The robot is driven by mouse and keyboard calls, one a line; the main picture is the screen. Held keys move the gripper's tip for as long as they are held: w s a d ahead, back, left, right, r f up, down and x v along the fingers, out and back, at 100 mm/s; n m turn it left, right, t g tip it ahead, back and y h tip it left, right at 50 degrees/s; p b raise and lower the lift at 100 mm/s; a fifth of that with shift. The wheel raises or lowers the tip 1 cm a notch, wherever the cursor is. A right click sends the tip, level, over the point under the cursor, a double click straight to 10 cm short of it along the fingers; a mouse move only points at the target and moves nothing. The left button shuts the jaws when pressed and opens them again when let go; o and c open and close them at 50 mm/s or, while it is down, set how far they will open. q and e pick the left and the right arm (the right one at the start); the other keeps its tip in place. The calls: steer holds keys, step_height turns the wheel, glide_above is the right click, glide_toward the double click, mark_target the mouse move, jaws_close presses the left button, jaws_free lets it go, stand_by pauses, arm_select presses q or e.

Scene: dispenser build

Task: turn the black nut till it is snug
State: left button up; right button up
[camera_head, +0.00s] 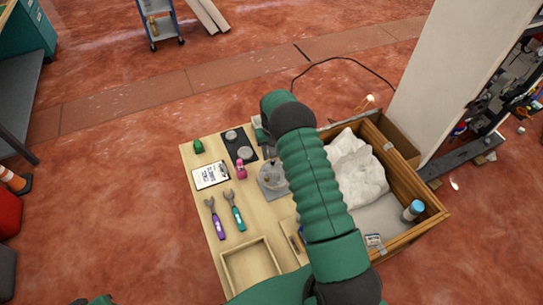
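My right arm crosses the middle of the view, and its wrist bends down at the far end. My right gripper (264,136) is small, grey and partly hidden by my arm. It is above the far side of the board, close to a clear, roundish part on a grey plate (269,181). I cannot tell whether its fingers are open or shut, or whether they touch anything. The black nut cannot be made out; it may be hidden by my gripper or too small to see. Only a bit of my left arm shows at the bottom left edge, without its gripper.
On the pale worktop (197,162) lie a black tray (241,158) with round grey parts, a label card (210,175), a pink item (241,169), a purple wrench (216,222) and a teal wrench (236,212). A wooden crate (421,232) holding a white bag (357,171) stands right.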

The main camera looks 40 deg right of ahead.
mark_target(273, 163)
step_height(273, 163, down, 3)
steer(key=shift+s+d+r, duration=0.1)
steer(key=shift+r, duration=0.1)
steer(key=shift+s+f, duration=0.2)
steer(key=shift+f, duration=0.05)
steer(key=shift+w, duration=0.1)
steer(key=c, duration=0.5)
jaws_close()
